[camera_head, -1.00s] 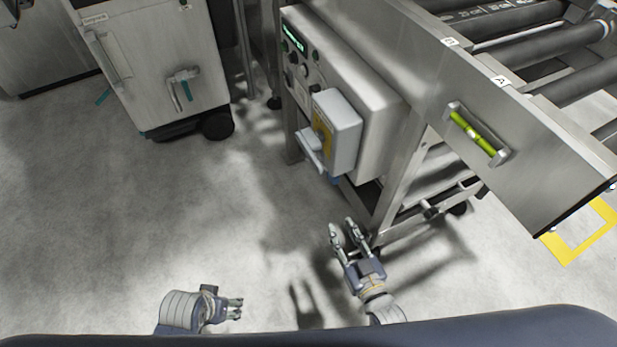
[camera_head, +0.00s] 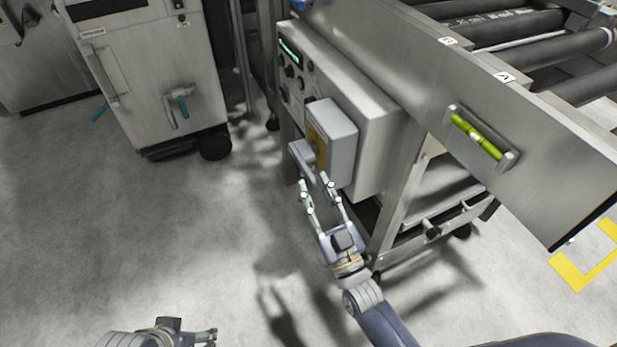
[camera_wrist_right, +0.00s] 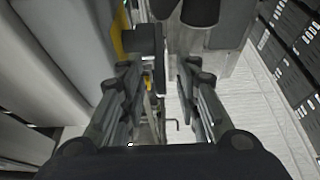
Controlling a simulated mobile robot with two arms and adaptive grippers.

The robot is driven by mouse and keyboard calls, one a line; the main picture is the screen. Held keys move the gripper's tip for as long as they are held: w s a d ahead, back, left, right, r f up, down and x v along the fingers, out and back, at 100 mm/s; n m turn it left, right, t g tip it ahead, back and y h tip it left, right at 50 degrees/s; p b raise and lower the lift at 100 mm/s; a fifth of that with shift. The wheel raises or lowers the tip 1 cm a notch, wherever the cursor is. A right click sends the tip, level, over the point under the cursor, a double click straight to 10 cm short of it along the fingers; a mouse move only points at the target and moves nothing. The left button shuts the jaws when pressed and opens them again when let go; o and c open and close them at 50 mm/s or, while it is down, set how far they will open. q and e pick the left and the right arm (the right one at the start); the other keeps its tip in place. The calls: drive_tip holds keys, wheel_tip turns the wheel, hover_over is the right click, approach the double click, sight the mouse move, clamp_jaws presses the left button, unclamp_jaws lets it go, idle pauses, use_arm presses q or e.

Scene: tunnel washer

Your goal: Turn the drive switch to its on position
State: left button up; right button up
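The drive switch is a grey box (camera_head: 338,150) with a yellow plate (camera_head: 318,145) on the side of the control cabinet. Its light grey handle (camera_head: 301,153) stands out from the yellow plate, its lower part close to my right fingertips. My right gripper (camera_head: 314,183) is open just below the handle, fingers pointing up at it. In the right wrist view, the open fingers (camera_wrist_right: 158,70) point towards a dark block (camera_wrist_right: 147,42) beside a yellow strip (camera_wrist_right: 119,35). Contact cannot be told. My left gripper (camera_head: 212,336) is low at the bottom edge, small and partly cut off.
The control cabinet (camera_head: 378,140) carries knobs and a lit display (camera_head: 290,52). A roller conveyor frame (camera_head: 560,150) with a green level (camera_head: 478,137) extends right. A steel cabinet (camera_head: 150,80) stands at the left. The floor at the left is clear.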

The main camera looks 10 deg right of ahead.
sight(309, 178)
drive_tip(key=shift+x, duration=1.7)
clamp_jaws()
drive_tip(key=shift+f+b, duration=0.15)
drive_tip(key=shift+b, duration=0.15)
